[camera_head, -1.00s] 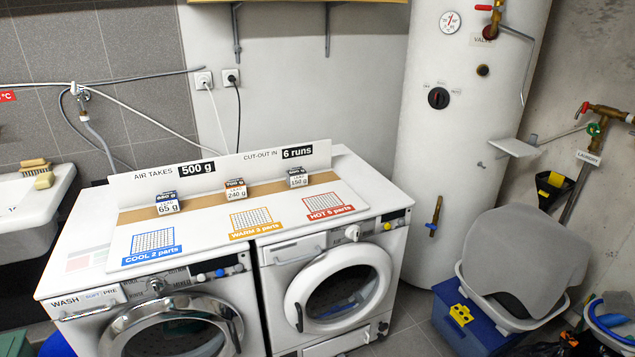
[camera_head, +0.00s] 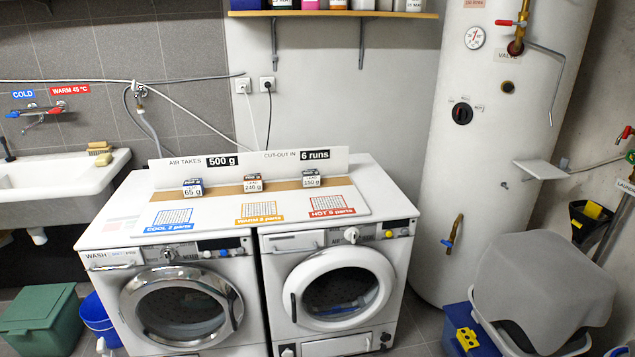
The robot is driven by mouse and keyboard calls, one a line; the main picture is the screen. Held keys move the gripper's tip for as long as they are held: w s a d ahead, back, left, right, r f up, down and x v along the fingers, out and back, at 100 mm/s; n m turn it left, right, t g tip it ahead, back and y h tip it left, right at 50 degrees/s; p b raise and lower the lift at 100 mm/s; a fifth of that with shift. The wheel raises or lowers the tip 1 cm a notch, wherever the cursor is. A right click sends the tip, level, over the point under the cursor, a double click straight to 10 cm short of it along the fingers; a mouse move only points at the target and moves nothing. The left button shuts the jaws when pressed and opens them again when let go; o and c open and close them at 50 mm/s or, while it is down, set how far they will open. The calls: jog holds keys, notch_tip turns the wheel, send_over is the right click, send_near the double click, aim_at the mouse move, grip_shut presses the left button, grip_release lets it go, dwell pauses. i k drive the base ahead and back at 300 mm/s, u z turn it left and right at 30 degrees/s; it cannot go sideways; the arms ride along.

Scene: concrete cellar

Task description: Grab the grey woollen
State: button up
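A smooth grey piece (camera_head: 548,285), perhaps the grey woollen, lies draped over a pale laundry basket (camera_head: 492,325) at the lower right. Its material cannot be told from here. It hangs over the rim and hides most of the basket's inside. A dark item shows under its lower edge. My gripper is not in view, and nothing of my arm shows near the grey piece.
A blue box (camera_head: 462,325) with a yellow clasp stands beside the basket. A white boiler (camera_head: 470,180) rises behind. Two machines, a washer (camera_head: 180,300) and a dryer (camera_head: 340,290), fill the middle. A green bin (camera_head: 40,318) and blue bucket (camera_head: 100,315) stand at the left.

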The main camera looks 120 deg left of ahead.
aim_at(311, 177)
jog(key=u, duration=0.15)
jog(key=k, duration=0.2)
jog(key=u, duration=3.15)
jog(key=k, duration=0.25)
jog(key=u, duration=1.65)
